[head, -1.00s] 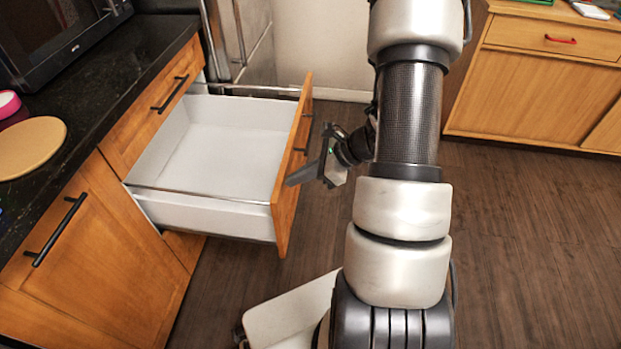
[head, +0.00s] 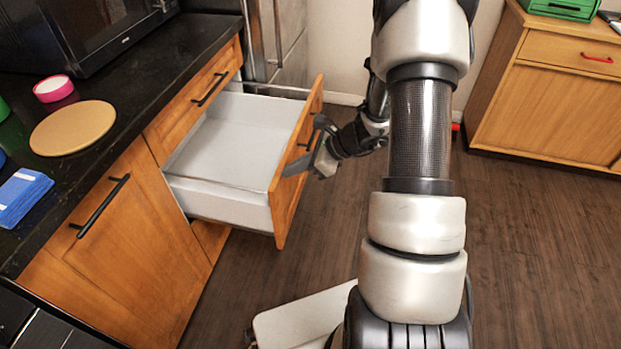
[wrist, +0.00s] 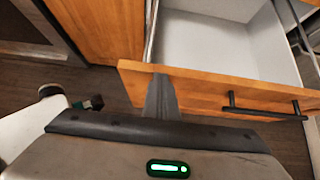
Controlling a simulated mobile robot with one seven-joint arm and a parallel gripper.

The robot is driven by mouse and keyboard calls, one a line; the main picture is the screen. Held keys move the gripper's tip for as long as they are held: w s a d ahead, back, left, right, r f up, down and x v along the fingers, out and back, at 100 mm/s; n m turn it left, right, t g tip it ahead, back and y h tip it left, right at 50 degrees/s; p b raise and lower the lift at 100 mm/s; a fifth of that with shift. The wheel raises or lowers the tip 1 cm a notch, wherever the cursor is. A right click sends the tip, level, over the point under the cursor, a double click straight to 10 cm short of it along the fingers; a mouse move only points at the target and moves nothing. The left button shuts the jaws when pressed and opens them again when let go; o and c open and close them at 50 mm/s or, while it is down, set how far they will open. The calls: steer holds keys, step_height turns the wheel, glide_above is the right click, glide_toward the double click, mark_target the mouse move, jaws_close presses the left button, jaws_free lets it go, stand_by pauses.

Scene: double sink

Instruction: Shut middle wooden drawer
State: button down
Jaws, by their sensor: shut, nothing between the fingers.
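The middle wooden drawer (head: 287,190) stands open, pulled out from the counter front, its white inside (head: 232,145) empty. Its front is orange wood with a black bar handle; the drawer front (wrist: 205,90) and handle (wrist: 265,107) also show in the wrist view. My gripper (head: 299,164) is shut and empty at the outer face of the drawer front, near the handle. In the wrist view the closed fingers (wrist: 160,98) reach the front's face left of the handle; they look touching, or very close.
A closed drawer (head: 196,105) sits above the open one, and a cupboard door (head: 120,240) is to its left. Wooden floor (head: 540,240) lies clear at right.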

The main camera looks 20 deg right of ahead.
steer(key=w+a+p, duration=0.1)
steer(key=w+a, duration=0.7)
steer(key=a, duration=0.4)
steer(key=w+a+p, duration=0.1)
steer(key=w+a, duration=0.7)
steer(key=a, duration=0.3)
steer(key=shift+a, duration=0.4)
